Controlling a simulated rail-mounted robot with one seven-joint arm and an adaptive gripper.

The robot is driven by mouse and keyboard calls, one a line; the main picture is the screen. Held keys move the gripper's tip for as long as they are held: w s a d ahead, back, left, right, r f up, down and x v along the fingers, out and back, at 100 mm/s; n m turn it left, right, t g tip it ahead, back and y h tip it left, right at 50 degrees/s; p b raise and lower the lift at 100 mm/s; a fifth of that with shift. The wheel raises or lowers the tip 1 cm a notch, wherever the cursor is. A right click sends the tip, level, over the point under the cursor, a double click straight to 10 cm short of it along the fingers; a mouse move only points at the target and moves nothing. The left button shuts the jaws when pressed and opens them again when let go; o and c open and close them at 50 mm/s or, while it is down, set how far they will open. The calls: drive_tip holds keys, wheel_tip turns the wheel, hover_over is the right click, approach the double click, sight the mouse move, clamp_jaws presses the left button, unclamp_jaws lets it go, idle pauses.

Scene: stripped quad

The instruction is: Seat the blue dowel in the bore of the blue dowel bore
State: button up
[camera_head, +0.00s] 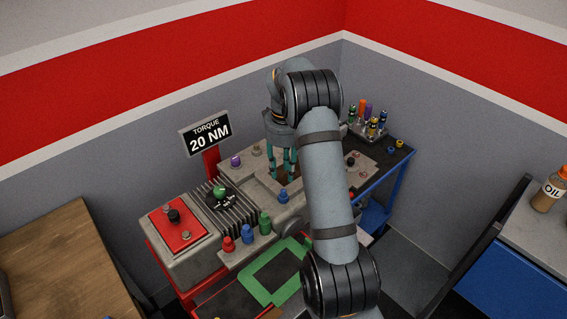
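Two small blue pieces show in the head view. One blue peg-like piece (247,233) stands upright between a red and a green one on a grey block at the front of the workpiece. Another blue piece (283,196) sits farther back, just below my gripper in the picture. I cannot tell which is the blue dowel. No open blue-marked bore can be made out. My gripper (284,172) points down over the grey workpiece, its teal fingers above a brownish recess. The view is too small to show whether the fingers hold anything or how far apart they are.
A red peg (228,244) and a green peg (265,222) flank the front blue one. A finned block with a green knob (219,193), a torque sign (206,136) and a red-topped box (176,225) stand left. A rack of coloured-handled tools (370,122) stands behind right.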

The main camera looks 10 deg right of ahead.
sight(283, 190)
wheel_tip(283, 190, up, 4)
drive_tip(key=shift+f, duration=0.1)
idle(0.4)
wheel_tip(283, 190, down, 12)
drive_tip(key=shift+f+p, duration=0.2)
drive_tip(key=shift+p, duration=0.75)
wheel_tip(283, 190, up, 3)
drive_tip(key=shift+w+r+b, duration=0.1)
drive_tip(key=shift+b, duration=0.7)
drive_tip(key=shift+r, duration=0.6)
